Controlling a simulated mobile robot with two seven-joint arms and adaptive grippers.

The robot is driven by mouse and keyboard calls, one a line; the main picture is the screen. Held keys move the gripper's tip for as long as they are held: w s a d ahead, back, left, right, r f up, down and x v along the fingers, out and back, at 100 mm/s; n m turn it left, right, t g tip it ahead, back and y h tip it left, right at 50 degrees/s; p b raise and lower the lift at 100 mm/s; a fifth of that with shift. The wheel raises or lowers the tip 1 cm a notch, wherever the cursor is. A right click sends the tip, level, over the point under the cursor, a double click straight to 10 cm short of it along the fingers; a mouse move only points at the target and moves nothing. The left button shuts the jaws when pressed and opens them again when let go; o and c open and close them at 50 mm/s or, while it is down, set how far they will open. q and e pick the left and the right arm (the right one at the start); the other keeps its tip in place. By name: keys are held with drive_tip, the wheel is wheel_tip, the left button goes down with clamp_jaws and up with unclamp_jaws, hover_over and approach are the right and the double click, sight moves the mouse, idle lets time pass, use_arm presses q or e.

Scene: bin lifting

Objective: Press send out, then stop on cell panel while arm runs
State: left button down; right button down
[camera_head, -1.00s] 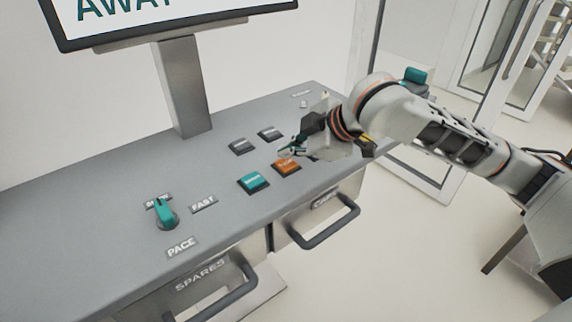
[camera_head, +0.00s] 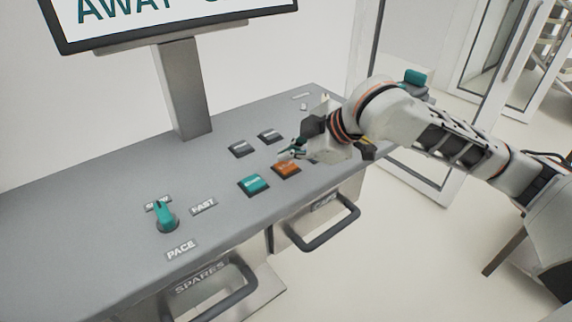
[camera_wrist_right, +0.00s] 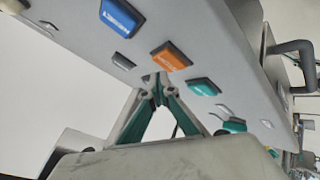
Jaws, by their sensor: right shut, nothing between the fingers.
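The cell panel (camera_head: 90,230) is a grey sloped desk. An orange button (camera_head: 286,169) and a teal button (camera_head: 254,184) sit side by side near its front edge; their lettering is too small to read surely. My right gripper (camera_head: 284,155) is shut and empty, its tips close to the orange button's far side. In the right wrist view the shut fingers (camera_wrist_right: 156,80) point towards the orange button (camera_wrist_right: 170,55), with the teal button (camera_wrist_right: 204,87) to its right and a blue button (camera_wrist_right: 122,17) to its left. I cannot tell whether the tips touch anything. My left gripper is out of view.
A teal pace knob (camera_head: 165,215) stands at the panel's left, near the FAST label (camera_head: 203,205). A screen (camera_head: 170,25) on a post (camera_head: 183,90) rises behind, showing part of "AWAY". Drawer handles (camera_head: 325,228) stick out below the panel's front.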

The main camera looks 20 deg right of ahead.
drive_tip(key=shift+f, duration=0.1)
idle(0.4)
drive_tip(key=shift+f+p, duration=0.2)
drive_tip(key=shift+p, duration=0.25)
drive_tip(key=shift+f, duration=0.7)
idle(0.6)
drive_tip(key=shift+r, duration=0.1)
drive_tip(key=shift+r+p, duration=0.9)
drive_tip(key=shift+p, duration=0.8)
